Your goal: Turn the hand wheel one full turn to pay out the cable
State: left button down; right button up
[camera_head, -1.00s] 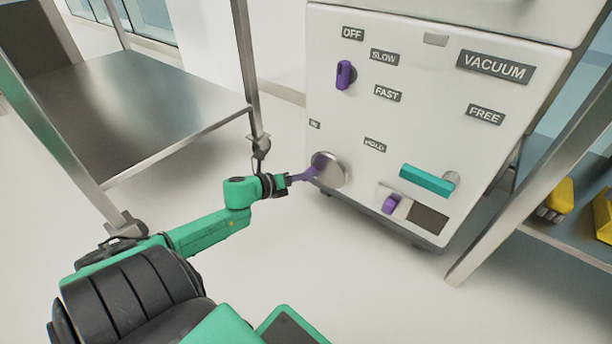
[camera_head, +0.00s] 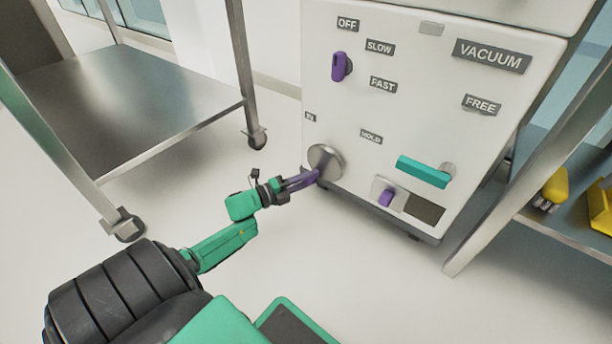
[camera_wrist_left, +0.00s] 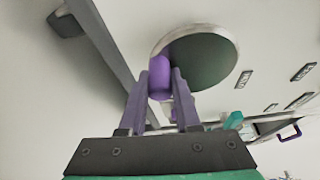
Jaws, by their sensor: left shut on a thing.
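The hand wheel is a round silver disc (camera_head: 325,158) low on the left of the white cabinet's front. It also shows in the left wrist view as a grey-green disc (camera_wrist_left: 208,62). A purple knob (camera_wrist_left: 159,72) sticks out from the wheel near its rim. My left gripper (camera_head: 310,178) is at the wheel's lower left edge. In the left wrist view its two purple fingers (camera_wrist_left: 160,88) stand on both sides of the knob, shut on it. The fingers hide part of the knob. No cable can be made out. My right gripper is out of view.
The white cabinet (camera_head: 430,130) carries a purple switch (camera_head: 340,67), a teal handle (camera_head: 423,172) and a small purple knob (camera_head: 387,198). A steel cart (camera_head: 120,100) stands at left. A shelf (camera_head: 565,225) with yellow things stands at right. Open floor lies between.

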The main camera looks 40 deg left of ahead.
aim_at(334, 178)
pick_arm(q)
jog(key=n, duration=0.1)
jog(key=d+n+t, duration=0.1)
jog(key=shift+d+f+n, duration=0.1)
jog(key=shift+f+n, duration=0.2)
jog(key=shift+n, duration=0.1)
jog(key=n, duration=0.2)
jog(key=d+n+t, duration=0.1)
jog(key=shift+d+n+t, duration=0.3)
jog(key=shift+n, duration=0.1)
jog(key=n, duration=0.1)
jog(key=d+n+t, duration=0.1)
jog(key=n, duration=0.1)
jog(key=shift+r+y+p, duration=0.1)
jog(key=shift+y+p, duration=0.2)
jog(key=shift+p, duration=0.05)
jog(key=n, duration=0.1)
jog(key=n+y, duration=0.1)
jog(key=d+n+t, duration=0.1)
jog(key=shift+d+r+n+p, duration=0.1)
jog(key=shift+r+n+p, duration=0.15)
jog(key=shift+n+p, duration=0.15)
jog(key=shift+d+r+n+y, duration=0.2)
jog(key=shift+n+y, duration=0.3)
jog(key=shift+n, duration=0.5)
jog(key=shift+d+t, duration=0.1)
jog(key=shift+t, duration=0.3)
jog(key=c, duration=0.6)
grip_release()
